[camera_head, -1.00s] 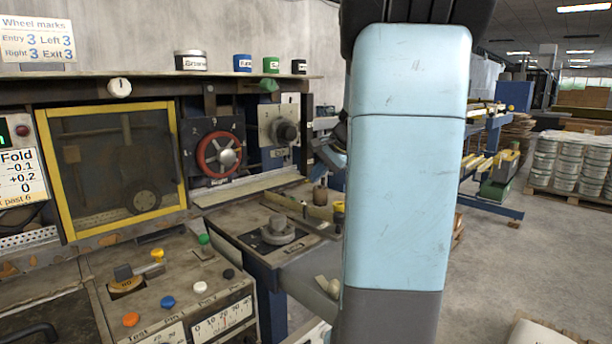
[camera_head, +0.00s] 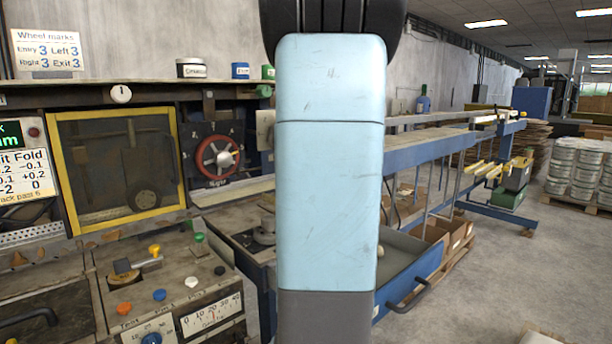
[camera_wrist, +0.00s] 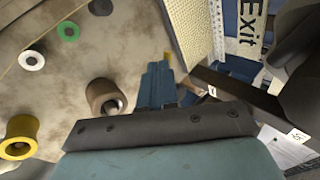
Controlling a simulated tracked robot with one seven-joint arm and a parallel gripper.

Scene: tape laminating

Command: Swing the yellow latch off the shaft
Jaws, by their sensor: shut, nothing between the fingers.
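In the wrist view my gripper (camera_wrist: 157,68) is shut and empty, its blue fingers pointing away over a worn pale machine plate. A small yellow piece (camera_wrist: 167,56) shows just past the fingertips; I cannot tell whether it is the latch or whether the fingers touch it. A brown roller (camera_wrist: 105,97) stands left of the fingers, and a yellow roller (camera_wrist: 20,136) is at the far left. The shaft cannot be made out clearly. In the head view my pale blue arm stands in the middle and hides the gripper and the area behind it.
In the wrist view a ribbed pale strip (camera_wrist: 191,30) and an "Exit" label (camera_wrist: 246,28) lie to the right. In the head view a yellow-framed window (camera_head: 118,160) and a red handwheel (camera_head: 217,157) are left of my arm. A blue open drawer (camera_head: 415,270) is right.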

